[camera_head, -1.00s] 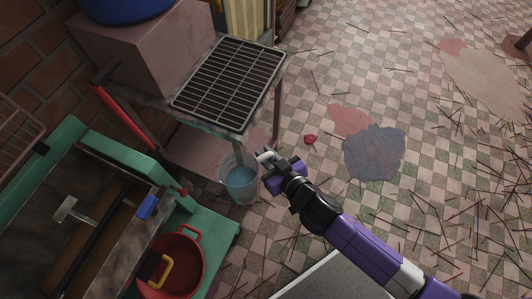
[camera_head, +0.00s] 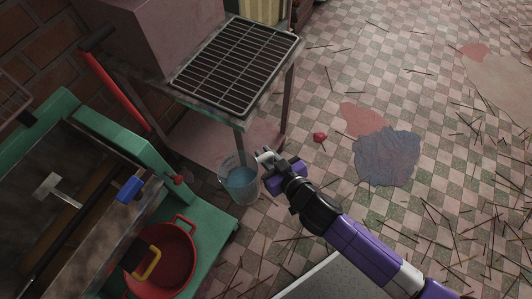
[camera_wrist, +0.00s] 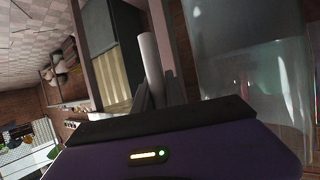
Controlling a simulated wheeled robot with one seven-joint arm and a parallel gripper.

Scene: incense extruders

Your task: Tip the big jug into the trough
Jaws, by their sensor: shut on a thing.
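The big jug (camera_head: 240,182) is clear, holds bluish liquid and looks roughly upright. My gripper (camera_head: 268,160) is at its right side, shut on its pale handle (camera_head: 262,156). In the wrist view, the handle (camera_wrist: 151,62) stands between the fingers and the clear jug wall (camera_wrist: 245,75) fills the right side. The trough appears to be the dark metal basin (camera_head: 95,165) in the green frame at left. The jug is to the right of it, apart from it. The jug's base and its clearance from the floor are hard to judge.
A red pot (camera_head: 190,262) with a yellow-handled item stands on the green ledge (camera_head: 210,232) below left of the jug. A table with a wire rack (camera_head: 238,65) stands behind the jug. A hammer-like tool (camera_head: 48,188) lies over the trough. Open tiled floor is at right.

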